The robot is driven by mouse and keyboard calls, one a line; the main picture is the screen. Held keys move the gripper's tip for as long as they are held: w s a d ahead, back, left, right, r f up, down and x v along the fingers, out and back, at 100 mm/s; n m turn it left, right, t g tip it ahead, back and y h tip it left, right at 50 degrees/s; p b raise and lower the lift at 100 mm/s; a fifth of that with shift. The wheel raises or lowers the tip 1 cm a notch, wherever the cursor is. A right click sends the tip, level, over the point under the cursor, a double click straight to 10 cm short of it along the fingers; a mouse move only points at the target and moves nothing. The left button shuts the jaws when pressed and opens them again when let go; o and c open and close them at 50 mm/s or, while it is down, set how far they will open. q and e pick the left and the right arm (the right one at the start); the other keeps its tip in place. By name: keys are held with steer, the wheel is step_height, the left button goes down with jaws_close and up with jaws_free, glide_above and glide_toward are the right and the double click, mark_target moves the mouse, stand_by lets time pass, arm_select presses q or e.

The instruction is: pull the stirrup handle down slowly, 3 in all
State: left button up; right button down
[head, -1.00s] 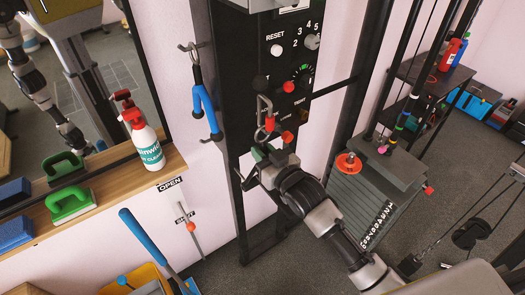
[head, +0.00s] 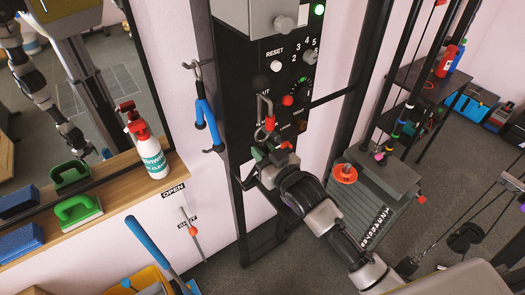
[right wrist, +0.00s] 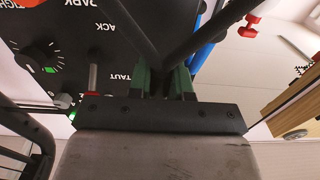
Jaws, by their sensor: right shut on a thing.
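My right gripper (head: 260,162) is in front of the black machine column in the head view. It is shut on the dark stirrup handle (head: 243,183), which shows partly beside the fingers. In the right wrist view, the handle's two dark bars (right wrist: 181,45) meet in a V between the green finger pads (right wrist: 163,82). The fingers hide the gripped part. My left gripper is not directly in view.
The control panel (head: 274,66) has knobs and a lit green lamp (head: 319,10). A blue handle (head: 208,122) hangs at its left. A weight stack with an orange disc (head: 344,173) stands right. A shelf (head: 110,205) holds a spray bottle (head: 147,150) and brushes below a mirror.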

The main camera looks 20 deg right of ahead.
mark_target(263, 141)
steer(key=shift+f, duration=0.25)
steer(key=shift+r+p, duration=1.1)
steer(key=shift+r+p, duration=1.15)
steer(key=shift+r, duration=0.05)
steer(key=shift+r+p, duration=1.1)
steer(key=shift+r, duration=0.05)
steer(key=shift+r+p, duration=0.6)
steer(key=shift+f, duration=0.15)
